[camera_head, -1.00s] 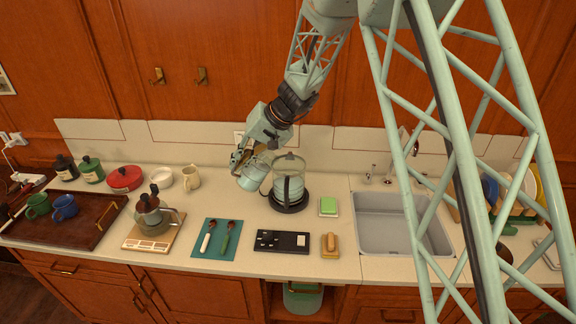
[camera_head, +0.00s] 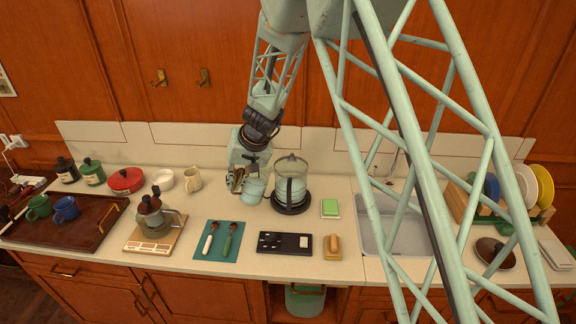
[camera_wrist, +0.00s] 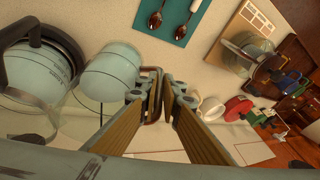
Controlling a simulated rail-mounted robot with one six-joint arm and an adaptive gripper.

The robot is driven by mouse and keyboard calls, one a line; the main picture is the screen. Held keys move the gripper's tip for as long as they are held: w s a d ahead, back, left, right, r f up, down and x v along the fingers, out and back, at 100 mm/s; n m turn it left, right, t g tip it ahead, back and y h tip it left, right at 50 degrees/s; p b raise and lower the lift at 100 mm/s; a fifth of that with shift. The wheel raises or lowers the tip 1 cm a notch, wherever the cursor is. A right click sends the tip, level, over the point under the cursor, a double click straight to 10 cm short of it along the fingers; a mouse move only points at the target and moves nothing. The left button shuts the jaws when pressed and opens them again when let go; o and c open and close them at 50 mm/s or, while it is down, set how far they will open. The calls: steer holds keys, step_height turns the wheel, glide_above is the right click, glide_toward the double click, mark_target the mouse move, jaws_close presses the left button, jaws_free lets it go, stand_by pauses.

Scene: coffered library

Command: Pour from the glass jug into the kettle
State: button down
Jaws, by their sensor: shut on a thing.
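My gripper (camera_head: 240,182) is shut on the handle of the glass jug (camera_head: 254,188), which holds pale blue contents. The jug looks nearly upright, just left of the kettle; I cannot tell whether its base touches the counter. The glass kettle (camera_head: 291,172) stands upright on a round black base, with a black handle on its front side and pale blue contents inside. In the wrist view, the gripper's fingers (camera_wrist: 158,95) close around the jug's handle, the jug (camera_wrist: 110,72) shows left of them, and the kettle (camera_wrist: 35,75) is at the far left, partly cut off.
A green sponge (camera_head: 330,208) and the sink (camera_head: 390,225) lie right of the kettle. A black tray (camera_head: 285,242), a teal mat with spoons (camera_head: 218,240) and a coffee pot (camera_head: 154,218) on a scale are in front and left. A cream mug (camera_head: 193,180) stands behind left.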

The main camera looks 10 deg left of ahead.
steer(key=shift+s+a+f+h+p, duration=0.15)
steer(key=shift+f+h+p, duration=0.3)
steer(key=shift+p, duration=0.9)
steer(key=shift+s+a+f+t+h+p, duration=0.15)
steer(key=shift+f+t+p, duration=0.15)
steer(key=shift+p, duration=0.75)
steer(key=shift+w+a+f+t+h+p, duration=0.1)
steer(key=shift+f+t+p, duration=0.15)
steer(key=shift+p, duration=0.8)
